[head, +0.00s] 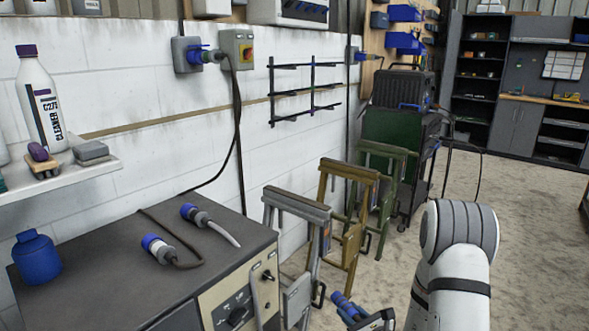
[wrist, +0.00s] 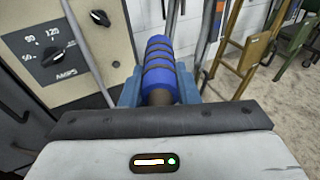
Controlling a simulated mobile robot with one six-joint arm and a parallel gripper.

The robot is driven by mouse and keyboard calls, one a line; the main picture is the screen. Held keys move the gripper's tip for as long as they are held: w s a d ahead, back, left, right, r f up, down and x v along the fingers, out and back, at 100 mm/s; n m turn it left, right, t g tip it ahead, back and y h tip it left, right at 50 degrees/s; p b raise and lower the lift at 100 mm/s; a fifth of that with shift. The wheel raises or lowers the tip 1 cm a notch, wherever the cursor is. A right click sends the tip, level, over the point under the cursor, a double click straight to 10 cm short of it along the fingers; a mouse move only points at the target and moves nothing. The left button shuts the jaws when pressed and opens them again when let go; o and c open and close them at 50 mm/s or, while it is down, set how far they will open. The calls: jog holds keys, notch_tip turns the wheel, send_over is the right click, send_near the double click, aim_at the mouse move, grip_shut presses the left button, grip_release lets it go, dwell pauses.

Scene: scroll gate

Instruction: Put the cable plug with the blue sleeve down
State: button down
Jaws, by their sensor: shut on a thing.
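The cable plug with the blue sleeve (wrist: 160,65) is held in my gripper (wrist: 158,92). In the wrist view its blue sleeve has dark rings and points away from me, with a blue jaw on each side. In the head view the sleeve (head: 342,301) shows at the bottom, in front of the grey machine, and my gripper (head: 362,317) is partly cut off by the frame's lower edge. The plug's rear end and any cable behind it are hidden. My gripper is shut on it.
Two other blue-ended plugs (head: 158,249) (head: 194,215) and a blue jar (head: 37,258) stand or lie on the dark machine top (head: 110,290). Its dial panel (wrist: 70,45) is left of my gripper. Folded trestles (head: 300,215) (head: 347,200) lean near the wall. Concrete floor is open at right.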

aim_at(351, 309)
notch_tip(351, 309, up, 6)
jog(key=p, duration=0.6)
jog(key=shift+r+p, duration=0.25)
jog(key=shift+p, duration=0.15)
